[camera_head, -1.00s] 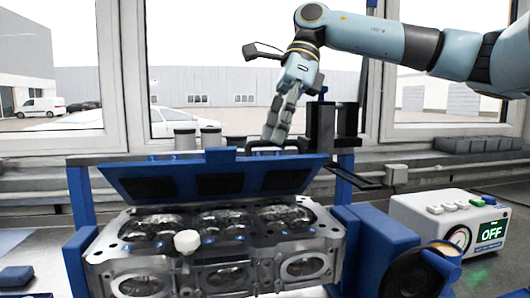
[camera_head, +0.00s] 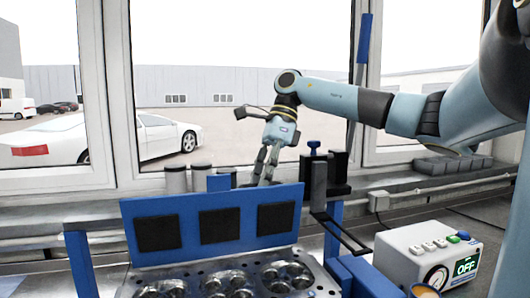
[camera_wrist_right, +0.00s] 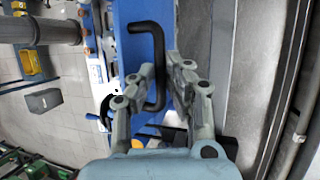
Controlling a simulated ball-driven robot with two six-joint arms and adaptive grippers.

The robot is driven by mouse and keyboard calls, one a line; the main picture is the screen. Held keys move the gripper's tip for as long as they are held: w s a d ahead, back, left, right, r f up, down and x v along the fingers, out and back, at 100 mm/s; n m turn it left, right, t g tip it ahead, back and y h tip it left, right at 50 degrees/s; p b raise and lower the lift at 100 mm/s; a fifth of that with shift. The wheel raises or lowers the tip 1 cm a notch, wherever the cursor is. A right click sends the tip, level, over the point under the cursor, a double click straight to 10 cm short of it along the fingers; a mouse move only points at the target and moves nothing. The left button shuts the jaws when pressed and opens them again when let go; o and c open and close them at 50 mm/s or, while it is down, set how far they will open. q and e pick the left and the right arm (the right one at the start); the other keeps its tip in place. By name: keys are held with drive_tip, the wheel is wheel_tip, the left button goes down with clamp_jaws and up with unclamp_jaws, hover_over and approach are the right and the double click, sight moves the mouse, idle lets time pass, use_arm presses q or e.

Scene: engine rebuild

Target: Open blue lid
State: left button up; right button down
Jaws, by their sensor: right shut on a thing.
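The blue lid (camera_head: 182,205) stands raised, nearly upright, behind the metal engine head (camera_head: 240,270) in the head view. Its inner side with three dark square pads faces me. My right gripper (camera_head: 262,183) is at the lid's top edge, right of its middle. In the right wrist view, its fingers (camera_wrist_right: 166,66) are closed around the black bar handle (camera_wrist_right: 141,26) on the blue lid (camera_wrist_right: 129,10). The handle is hidden behind the lid in the head view. My left gripper is not in view.
A control box with a gauge and a green "OFF" display (camera_head: 425,250) stands at the right. A black post fixture with a blue knob (camera_head: 315,180) is close to the gripper's right. Grey cylinders (camera_head: 175,179) stand behind the lid by the window.

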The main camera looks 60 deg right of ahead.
use_arm(q)
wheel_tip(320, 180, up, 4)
drive_tip(key=p, duration=0.3)
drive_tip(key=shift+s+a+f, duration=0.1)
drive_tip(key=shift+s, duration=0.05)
use_arm(e)
drive_tip(key=shift+w+d+f+g+y, duration=0.4)
drive_tip(key=shift+w+d+f+g, duration=0.1)
drive_tip(key=shift+w+d+g, duration=0.2)
drive_tip(key=shift+f, duration=0.1)
drive_tip(key=c, duration=1.4)
unclamp_jaws()
drive_tip(key=shift+w+d, duration=0.1)
drive_tip(key=shift+w, duration=0.1)
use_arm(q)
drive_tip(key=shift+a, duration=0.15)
